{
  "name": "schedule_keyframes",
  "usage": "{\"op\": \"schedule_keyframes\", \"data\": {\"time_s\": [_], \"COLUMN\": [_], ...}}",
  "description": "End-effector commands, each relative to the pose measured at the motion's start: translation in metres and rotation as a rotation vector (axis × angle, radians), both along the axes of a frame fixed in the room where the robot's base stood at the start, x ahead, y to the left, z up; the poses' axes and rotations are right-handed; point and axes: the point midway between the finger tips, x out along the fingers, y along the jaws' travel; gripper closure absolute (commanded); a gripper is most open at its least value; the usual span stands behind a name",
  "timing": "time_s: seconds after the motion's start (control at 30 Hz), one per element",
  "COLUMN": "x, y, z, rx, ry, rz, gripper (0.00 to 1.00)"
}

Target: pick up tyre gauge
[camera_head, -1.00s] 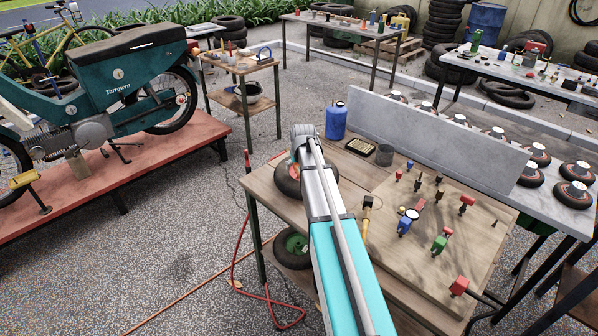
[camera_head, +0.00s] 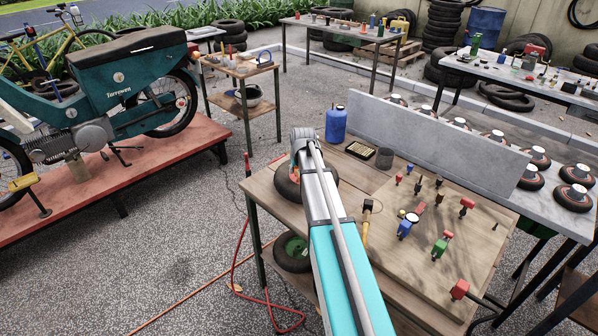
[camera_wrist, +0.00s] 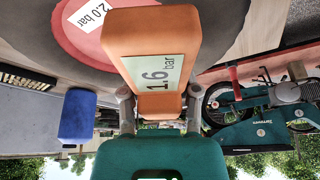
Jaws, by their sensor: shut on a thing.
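The tyre gauge (camera_wrist: 155,40) is an orange block with a pale display reading "1.6 bar". It fills the middle of the wrist view. My gripper (camera_wrist: 158,112) is shut on it, with a grey finger at either side. A dark tyre (camera_head: 288,187) lies on the wooden table (camera_head: 262,191), partly behind my arm. In the wrist view a red hub (camera_wrist: 80,42) with a "2.0 bar" label lies beside the gauge, inside a dark tyre. Whether the gauge touches anything there, I cannot tell.
A grey upright panel (camera_head: 440,140) borders the table's back.

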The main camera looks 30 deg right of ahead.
Motion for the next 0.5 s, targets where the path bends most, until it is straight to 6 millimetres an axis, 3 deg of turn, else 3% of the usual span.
{"op": "schedule_keyframes", "data": {"time_s": [0.5], "x": [-0.0002], "y": [-0.0005], "z": [0.0048], "rx": [0.000], "ry": [0.000], "rz": [-0.001], "gripper": [1.00]}}
